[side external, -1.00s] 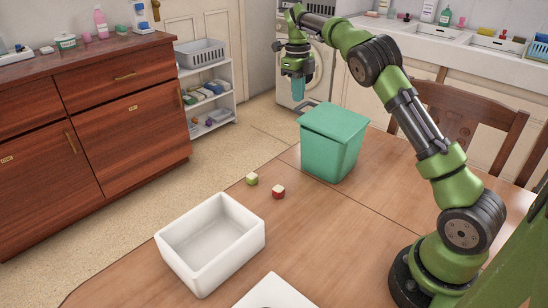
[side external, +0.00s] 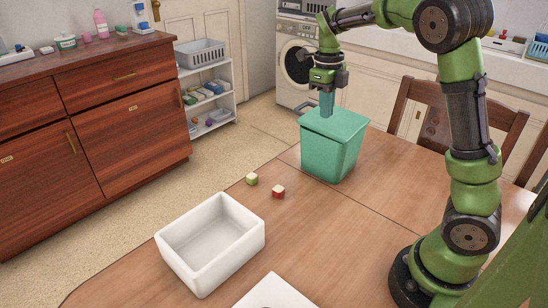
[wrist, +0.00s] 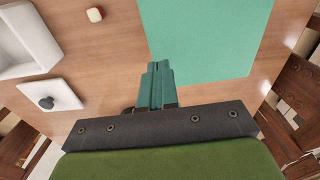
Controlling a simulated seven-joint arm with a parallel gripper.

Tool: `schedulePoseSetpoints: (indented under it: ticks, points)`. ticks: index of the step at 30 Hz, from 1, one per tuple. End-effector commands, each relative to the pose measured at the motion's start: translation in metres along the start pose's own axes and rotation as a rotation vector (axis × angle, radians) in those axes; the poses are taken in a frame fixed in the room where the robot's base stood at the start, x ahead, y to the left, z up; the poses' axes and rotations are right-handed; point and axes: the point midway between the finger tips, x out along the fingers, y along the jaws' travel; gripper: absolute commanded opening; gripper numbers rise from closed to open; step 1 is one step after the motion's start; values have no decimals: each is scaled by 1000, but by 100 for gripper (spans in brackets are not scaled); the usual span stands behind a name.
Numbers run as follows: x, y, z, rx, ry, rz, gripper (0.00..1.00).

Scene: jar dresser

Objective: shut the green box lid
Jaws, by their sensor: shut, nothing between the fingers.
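The green box (side external: 328,158) stands upright on the wooden table. Its lid (side external: 345,122) lies flat across the top and looks closed; I see no gap at the rim. My gripper (side external: 327,112) points down over the lid's back left part, with its teal fingers together and empty. The fingertips are at or just above the lid; I cannot tell whether they touch. In the wrist view the lid (wrist: 205,35) fills the upper middle, and my shut fingers (wrist: 158,72) overlap its edge.
A white bin (side external: 210,240) stands at the table's front left. A green-and-white cube (side external: 252,179) and a red-and-white cube (side external: 278,192) lie between it and the box. A wooden chair (side external: 440,125) stands behind the table.

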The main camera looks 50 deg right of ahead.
Motion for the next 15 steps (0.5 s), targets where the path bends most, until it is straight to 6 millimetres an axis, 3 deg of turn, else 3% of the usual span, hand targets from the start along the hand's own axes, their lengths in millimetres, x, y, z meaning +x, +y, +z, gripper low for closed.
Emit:
schedulePoseSetpoints:
  ticks: [2,4,9,15]
  points:
    - [2,-8,-6,24,4,0,0]
    - [-8,-27,2,59,-28,-13,0]
    - [-56,-61,38,83,-166,-20,0]
    - [-104,-67,65,31,-290,-12,0]
